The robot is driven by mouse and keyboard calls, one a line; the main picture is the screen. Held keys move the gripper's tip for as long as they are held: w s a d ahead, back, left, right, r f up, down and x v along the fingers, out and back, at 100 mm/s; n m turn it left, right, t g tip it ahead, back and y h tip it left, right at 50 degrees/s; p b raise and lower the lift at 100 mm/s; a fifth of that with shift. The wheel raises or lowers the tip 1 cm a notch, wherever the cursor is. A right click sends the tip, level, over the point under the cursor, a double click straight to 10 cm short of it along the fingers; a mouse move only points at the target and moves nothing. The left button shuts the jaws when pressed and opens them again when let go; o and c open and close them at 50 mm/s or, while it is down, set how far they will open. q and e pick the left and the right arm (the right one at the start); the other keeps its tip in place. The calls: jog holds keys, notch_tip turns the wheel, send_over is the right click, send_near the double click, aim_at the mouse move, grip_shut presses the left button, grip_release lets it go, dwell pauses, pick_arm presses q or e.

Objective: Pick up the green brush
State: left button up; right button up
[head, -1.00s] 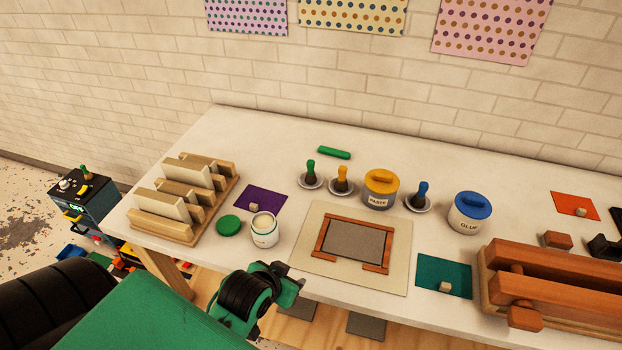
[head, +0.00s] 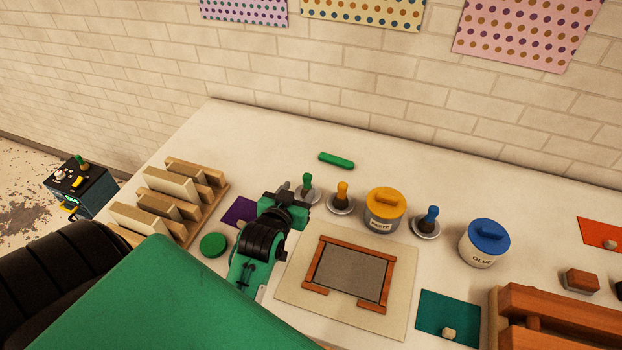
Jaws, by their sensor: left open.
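The green brush (head: 308,182) stands upright in a small grey dish (head: 316,196) on the white table, in the left part of a row with the yellow brush (head: 342,190) and the blue brush (head: 431,215). My left gripper (head: 293,191) is open, just left of the green brush and very close to it in the picture. Its fingers partly cover the dish. I cannot tell whether they touch the brush. My right gripper is not in view.
A paste jar (head: 384,211) and a glue jar (head: 484,243) stand to the right. A green bar (head: 336,160) lies behind the brushes. A framed grey panel (head: 352,274) lies in front. A wooden rack (head: 170,202) stands left. The table's back is mostly clear.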

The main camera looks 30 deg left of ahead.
aim_at(309, 174)
pick_arm(q)
jog(key=p+x, duration=0.1)
jog(key=x, duration=0.5)
jog(key=shift+w, duration=0.3)
jog(key=shift+w+a+f+p, duration=0.15)
jog(key=shift+w+f+p, duration=0.05)
jog(key=shift+w+p, duration=0.15)
jog(key=shift+w+a+f, duration=0.1)
jog(key=shift+a, duration=0.05)
jog(key=w+f+p, duration=0.1)
jog(key=w+a+f+p, duration=0.1)
jog(key=w, duration=0.1)
jog(key=shift+w+a, duration=0.15)
jog(key=shift+a, duration=0.05)
jog(key=shift+w+f, duration=0.15)
jog(key=shift+w, duration=0.05)
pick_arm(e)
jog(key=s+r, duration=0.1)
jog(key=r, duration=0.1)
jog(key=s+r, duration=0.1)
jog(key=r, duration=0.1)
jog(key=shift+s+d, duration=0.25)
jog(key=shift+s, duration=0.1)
